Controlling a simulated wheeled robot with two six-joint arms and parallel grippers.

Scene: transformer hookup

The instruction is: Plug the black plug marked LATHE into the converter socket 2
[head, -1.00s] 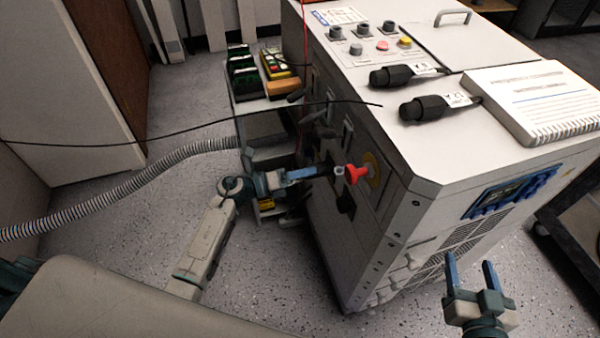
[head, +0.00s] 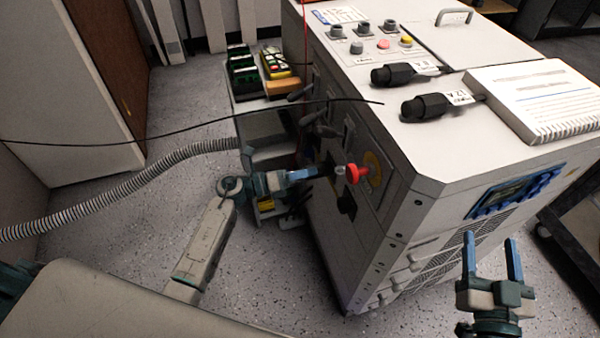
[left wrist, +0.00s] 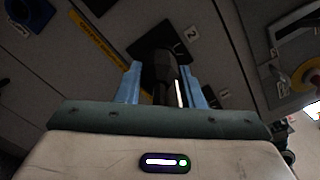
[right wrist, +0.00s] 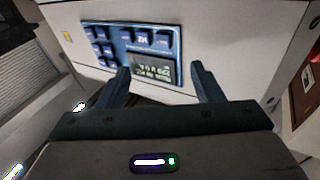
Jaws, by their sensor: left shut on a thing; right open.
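My left gripper (head: 318,172) is at the converter's side panel. In the left wrist view it is shut on a black plug (left wrist: 163,68) with a pale strip on its side; its marking is not readable. The plug points at a dark socket plate (left wrist: 146,46) beside a label "2" (left wrist: 192,34). The plug hides the socket opening, and I cannot tell whether it is inside. The converter (head: 420,150) is a large white cabinet. My right gripper (head: 492,245) is open and empty in front of the converter's display end.
Two other black plugs with white tags (head: 395,74) (head: 425,107) lie on the cabinet top beside a spiral notebook (head: 540,95). A red knob (head: 353,174) sticks out near my left gripper. A black cable (head: 200,134) and a ribbed hose (head: 120,190) cross the left.

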